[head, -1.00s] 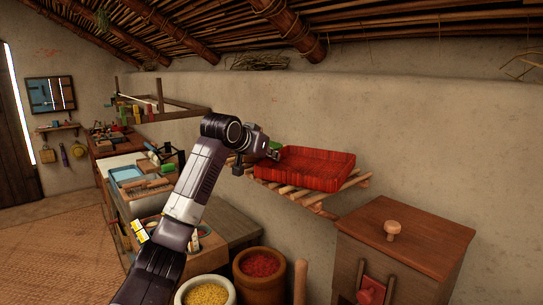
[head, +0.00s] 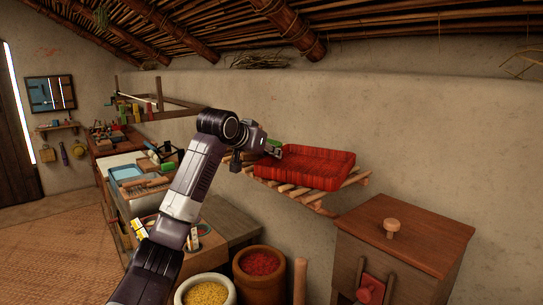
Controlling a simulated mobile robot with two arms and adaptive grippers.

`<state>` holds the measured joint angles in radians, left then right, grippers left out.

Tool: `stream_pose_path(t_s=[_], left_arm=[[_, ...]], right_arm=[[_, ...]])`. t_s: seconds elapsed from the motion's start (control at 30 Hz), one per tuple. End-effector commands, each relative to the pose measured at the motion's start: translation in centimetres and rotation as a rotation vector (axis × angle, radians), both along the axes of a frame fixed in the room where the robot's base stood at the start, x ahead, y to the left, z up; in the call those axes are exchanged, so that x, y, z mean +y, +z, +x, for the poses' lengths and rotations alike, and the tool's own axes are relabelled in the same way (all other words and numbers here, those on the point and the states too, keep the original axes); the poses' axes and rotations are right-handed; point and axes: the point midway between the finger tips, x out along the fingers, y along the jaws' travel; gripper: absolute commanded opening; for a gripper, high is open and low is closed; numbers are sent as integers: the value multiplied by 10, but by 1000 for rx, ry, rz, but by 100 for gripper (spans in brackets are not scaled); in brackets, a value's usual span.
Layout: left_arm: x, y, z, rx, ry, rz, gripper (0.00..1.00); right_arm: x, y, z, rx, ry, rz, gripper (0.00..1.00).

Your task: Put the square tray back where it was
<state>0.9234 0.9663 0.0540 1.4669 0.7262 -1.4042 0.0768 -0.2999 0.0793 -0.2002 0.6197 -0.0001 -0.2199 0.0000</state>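The red, woven-looking square tray (head: 318,169) lies on a slatted wooden wall shelf (head: 325,205) in the head view, right of the picture's middle. My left gripper (head: 277,151) is at the tray's left back corner, at rim height. Its fingers are small and dark here, and I cannot tell whether they touch or grip the rim. My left wrist hides part of the shelf's left end. My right gripper is out of view.
Below stand a bowl of yellow grains (head: 205,291), a pot of red bits (head: 260,265) and a wooden cabinet (head: 405,235) with a knob. A cluttered workbench (head: 145,185) runs along the left. A small green object (head: 273,143) shows beside the gripper.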

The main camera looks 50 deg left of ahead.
Motion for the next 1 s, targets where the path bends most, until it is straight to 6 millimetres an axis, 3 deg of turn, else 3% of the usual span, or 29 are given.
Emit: stream_pose_path(t_s=[0.3,0.5,1.0], left_arm=[[-16,31,-58,-3,1,5,23],[-24,46,-83,-2,0,2,23],[-27,51,-91,0,0,1,23]], right_arm=[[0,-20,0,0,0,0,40],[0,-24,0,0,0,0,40],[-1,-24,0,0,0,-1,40]])
